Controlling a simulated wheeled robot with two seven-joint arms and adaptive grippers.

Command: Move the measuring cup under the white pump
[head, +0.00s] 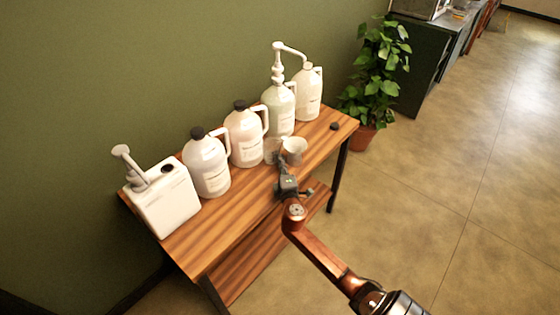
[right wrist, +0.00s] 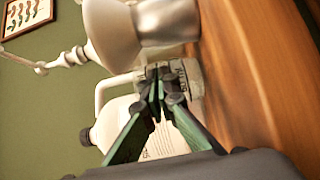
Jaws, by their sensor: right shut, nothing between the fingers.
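The white pump (head: 277,62) stands on a jug (head: 279,108) in the back row, its spout pointing right; a white pump also shows small in the right wrist view (right wrist: 72,58). Two small cup-like vessels stand in front of that jug: a pale one on the right (head: 295,148) and a greyer one on the left (head: 272,151). I cannot tell for certain which is the measuring cup. My right gripper (head: 283,163) is shut and empty, close in front of them. In the right wrist view its fingertips (right wrist: 160,85) are beside a grey vessel with markings (right wrist: 189,75). My left gripper is out of view.
Two black-capped jugs (head: 207,165) (head: 246,135) and a square container with another pump (head: 168,205) stand left along the wooden table (head: 225,228). A pale jug (head: 308,92) is at the right end, near a small dark object (head: 334,126). The table's front strip is clear.

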